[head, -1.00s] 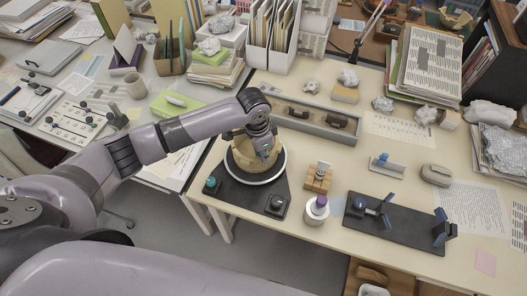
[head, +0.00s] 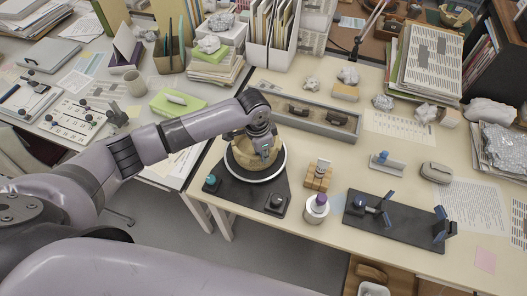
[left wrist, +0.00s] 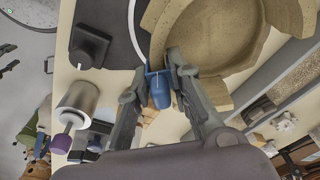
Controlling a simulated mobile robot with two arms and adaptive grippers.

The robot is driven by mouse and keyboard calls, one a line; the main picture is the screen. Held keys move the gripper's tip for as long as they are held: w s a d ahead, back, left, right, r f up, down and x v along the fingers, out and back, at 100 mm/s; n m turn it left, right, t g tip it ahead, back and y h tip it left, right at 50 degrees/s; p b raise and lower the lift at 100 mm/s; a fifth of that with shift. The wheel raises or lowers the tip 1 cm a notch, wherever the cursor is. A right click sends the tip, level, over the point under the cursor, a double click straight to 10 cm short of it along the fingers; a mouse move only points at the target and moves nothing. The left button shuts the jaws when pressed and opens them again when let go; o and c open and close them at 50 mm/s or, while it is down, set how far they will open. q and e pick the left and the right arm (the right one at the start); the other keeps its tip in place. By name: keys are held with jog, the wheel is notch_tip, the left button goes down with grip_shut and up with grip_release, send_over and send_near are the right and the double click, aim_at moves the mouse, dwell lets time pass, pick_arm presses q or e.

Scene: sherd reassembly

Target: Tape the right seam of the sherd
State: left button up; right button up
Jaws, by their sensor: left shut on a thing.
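The tan sherd vessel (head: 243,150) stands on a round turntable with a white rim (head: 257,182), on a dark base. In the left wrist view the vessel (left wrist: 215,45) is a round tan bowl with a broken, stepped edge. My left gripper (head: 264,150) is at the vessel's right side in the head view. In the left wrist view its fingers (left wrist: 154,85) are closed around a small blue piece (left wrist: 160,92), right beside the vessel's edge. I cannot tell whether the blue piece touches the wall. The seam is hidden. My right gripper is not in view.
A dark tray with blue-grey holders (head: 400,222) lies farther right. A long grey tray (head: 306,121) is behind. Bare table lies between these.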

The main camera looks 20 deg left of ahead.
pick_arm(q)
jog(key=shift+f, duration=0.3)
dwell(0.9)
jog(key=o, duration=0.8)
notch_tip(320, 180, up, 12)
jog(key=s+a, duration=0.1)
dwell(0.4)
